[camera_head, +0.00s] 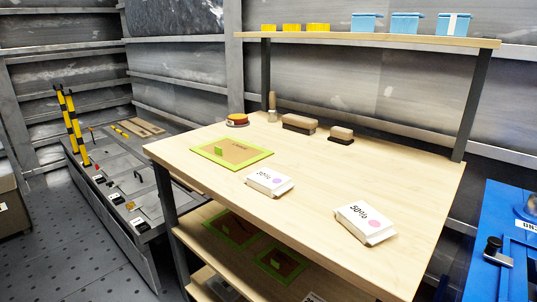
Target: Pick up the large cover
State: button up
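A flat brown panel with a bright green border (231,151) lies on the left part of the wooden workbench top (300,215). It has a small green upright tab on it and looks like the large cover, though its small lettering is not readable. Two similar green-bordered panels, one on the left (226,238) and one on the right (274,270), sit on the bench's lower shelf and are partly in shadow. My gripper is not in view.
Two white boxes, a left one (268,183) and a right one (364,224), lie near the bench's front edge. A blue machine (505,245) stands right.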

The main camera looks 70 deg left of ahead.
aim_at(234, 154)
jog(key=u, duration=2.8)
jog(key=i+j, duration=0.2)
jog(key=i+j+z, duration=0.2)
jog(key=j, duration=0.15)
jog(key=i+j+z, duration=0.15)
jog(key=j, duration=0.25)
jog(key=i+j+z, duration=0.2)
jog(key=j, duration=0.2)
jog(key=j+z, duration=0.2)
jog(key=j, duration=0.2)
jog(key=i, duration=0.05)
